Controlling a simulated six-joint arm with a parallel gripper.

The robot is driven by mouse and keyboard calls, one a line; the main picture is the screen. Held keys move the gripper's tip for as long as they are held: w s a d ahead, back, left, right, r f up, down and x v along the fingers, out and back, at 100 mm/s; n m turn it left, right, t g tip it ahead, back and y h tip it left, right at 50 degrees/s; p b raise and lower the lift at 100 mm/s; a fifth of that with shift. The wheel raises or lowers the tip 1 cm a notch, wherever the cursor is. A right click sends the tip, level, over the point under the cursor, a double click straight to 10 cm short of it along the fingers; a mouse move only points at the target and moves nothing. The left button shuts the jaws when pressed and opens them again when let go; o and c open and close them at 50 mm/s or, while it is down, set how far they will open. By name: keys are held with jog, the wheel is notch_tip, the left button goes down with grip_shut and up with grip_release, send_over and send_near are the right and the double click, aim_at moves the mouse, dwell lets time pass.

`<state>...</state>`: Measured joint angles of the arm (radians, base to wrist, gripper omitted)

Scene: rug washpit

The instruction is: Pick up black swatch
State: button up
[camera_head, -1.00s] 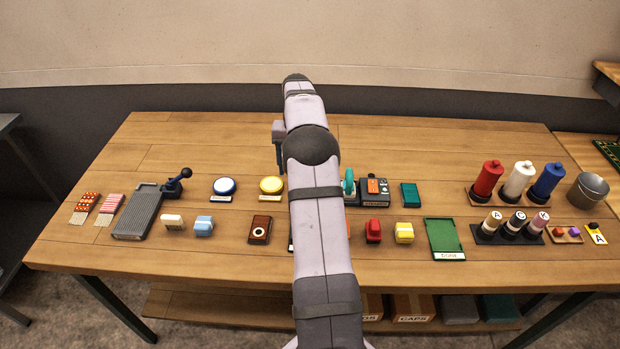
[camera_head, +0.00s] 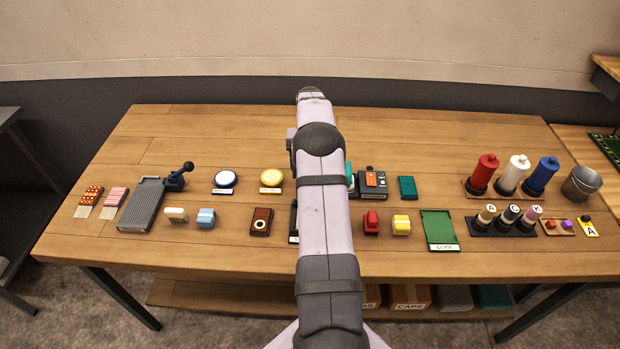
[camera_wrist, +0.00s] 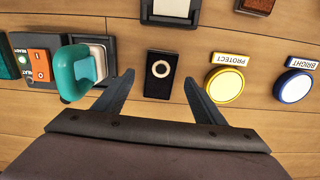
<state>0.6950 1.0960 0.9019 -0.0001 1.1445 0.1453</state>
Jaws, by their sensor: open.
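The black swatch (camera_wrist: 151,87), a small dark rectangle with a white ring on its face, lies flat on the wooden table in the wrist view. My gripper (camera_wrist: 158,78) is open, with one finger to each side of the swatch's near end in the picture. The jaws look empty; I cannot tell how far above the table they are. In the head view my arm hides the swatch and the gripper. A similar brown swatch (camera_head: 261,229) with a white ring lies left of my arm there.
In the wrist view a teal-handled device (camera_wrist: 75,75) stands close left of the gripper. A yellow PROTECT button (camera_wrist: 226,85) and a white BRIGHT button (camera_wrist: 295,87) are on the right. A black-framed pad (camera_wrist: 170,9) lies beyond the swatch. A green tray (camera_head: 438,228) lies farther right on the table.

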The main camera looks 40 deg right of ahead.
jog(key=shift+f, duration=1.15)
jog(key=shift+c, duration=0.3)
jog(key=c, duration=1.1)
jog(key=shift+r, duration=0.1)
